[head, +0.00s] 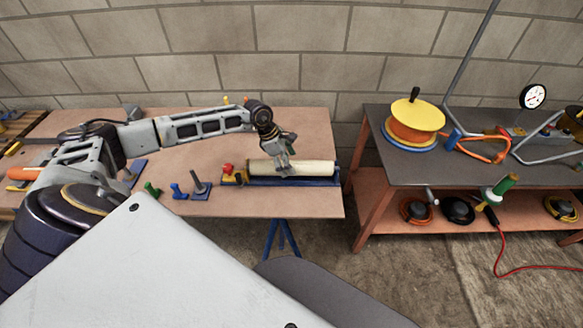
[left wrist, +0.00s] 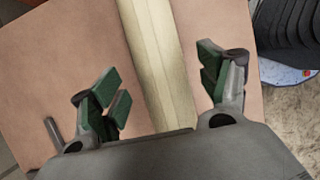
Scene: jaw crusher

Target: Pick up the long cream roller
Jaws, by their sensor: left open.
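The long cream roller (head: 313,168) lies along a blue tray (head: 318,182) near the front edge of the brown table. My left gripper (head: 284,166) is over the left part of the roller, pointing down. In the left wrist view the roller (left wrist: 158,55) runs between the green-padded fingers of my open left gripper (left wrist: 160,86). A gap shows on each side of the roller, wider on the left. I cannot tell how far the fingertips are above or beside the roller in depth. My right gripper is not in view.
A grey-topped bench (head: 460,165) with an orange and yellow spool (head: 414,118) stands to the right. A block wall is behind.

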